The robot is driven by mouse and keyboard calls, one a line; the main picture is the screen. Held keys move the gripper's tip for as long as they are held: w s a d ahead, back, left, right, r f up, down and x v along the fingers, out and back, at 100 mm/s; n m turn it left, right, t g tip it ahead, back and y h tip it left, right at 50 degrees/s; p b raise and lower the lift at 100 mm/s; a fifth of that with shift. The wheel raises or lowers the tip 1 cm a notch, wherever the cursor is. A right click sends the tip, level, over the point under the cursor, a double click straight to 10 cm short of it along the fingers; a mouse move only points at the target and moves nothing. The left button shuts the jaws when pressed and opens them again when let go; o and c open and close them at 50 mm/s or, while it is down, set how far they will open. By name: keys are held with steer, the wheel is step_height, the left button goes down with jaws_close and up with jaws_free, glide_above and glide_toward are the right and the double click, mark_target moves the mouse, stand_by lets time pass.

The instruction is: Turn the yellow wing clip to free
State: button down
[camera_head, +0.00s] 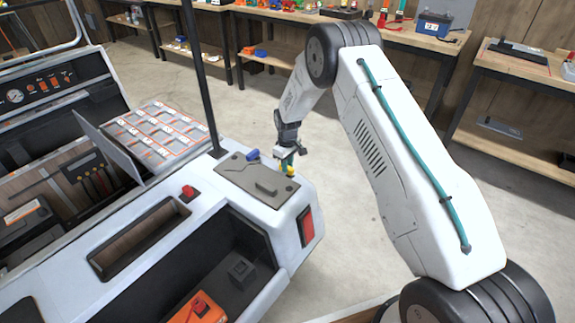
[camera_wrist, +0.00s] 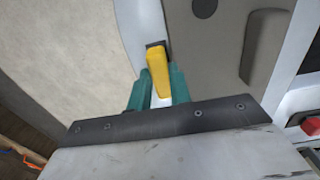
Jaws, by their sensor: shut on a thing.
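The yellow wing clip (camera_wrist: 158,68) stands between the green fingertips of my gripper (camera_wrist: 158,92) in the wrist view. My gripper is shut on it. In the head view my gripper (camera_head: 288,165) reaches down to the far right edge of a grey plate (camera_head: 235,176) on the cart's rear corner. Only a little of the yellow clip (camera_head: 291,173) shows there. The clip's base and the exact finger contact are partly hidden. A blue clip (camera_head: 253,155) sits at the plate's far edge, apart from my gripper.
The plate carries a raised grey block (camera_head: 267,187), also in the wrist view (camera_wrist: 265,45). A black post (camera_head: 203,80) rises left of my gripper. A red button (camera_head: 189,191) and an open bay (camera_head: 232,262) lie nearer.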

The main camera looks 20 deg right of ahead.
steer(key=shift+w, duration=0.1)
steer(key=c, duration=1.3)
jaws_free()
step_height(320, 180, up, 8)
steer(key=shift+f, duration=0.1)
